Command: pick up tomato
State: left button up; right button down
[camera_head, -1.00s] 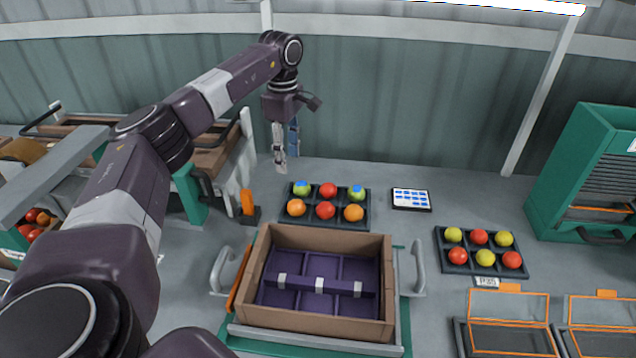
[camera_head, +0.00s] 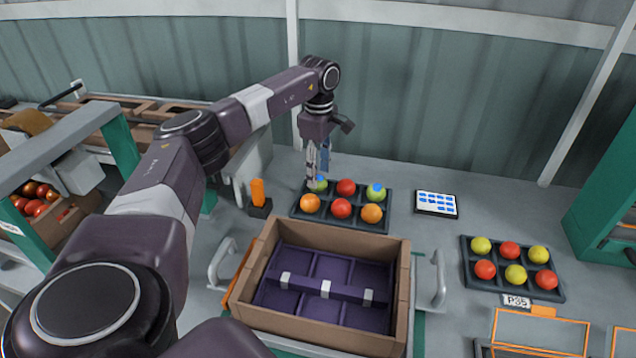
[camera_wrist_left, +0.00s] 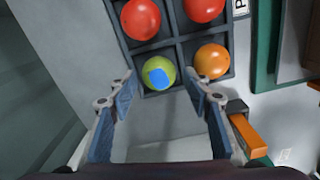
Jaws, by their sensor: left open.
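My left gripper (camera_head: 318,172) is open, pointing down at the back left corner of a dark tray (camera_head: 296,213). Its fingers stand at a green tomato (camera_head: 317,186) with a blue patch. In the left wrist view this green tomato (camera_wrist_left: 158,73) lies in a corner compartment, just ahead of the gap between the open fingertips (camera_wrist_left: 162,88); nothing is held. The tray also holds red tomatoes (camera_head: 346,187), orange ones (camera_head: 371,213) and another green one with a blue patch (camera_head: 376,193). My right gripper is not in view.
A brown crate (camera_head: 257,268) with purple dividers stands in front of the tray. An orange-topped device (camera_head: 258,194) is to its left. A tablet (camera_head: 436,204) and a second tomato tray (camera_head: 512,286) are to the right. A corrugated wall (camera_head: 440,100) rises behind.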

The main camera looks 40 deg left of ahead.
aim_at(319, 178)
pick_arm(q)
jog(key=shift+w+f, duration=0.1)
jog(key=shift+f, duration=1.45)
jog(key=shift+c, duration=0.6)
jog(key=c, duration=0.5)
jog(key=shift+r, duration=0.15)
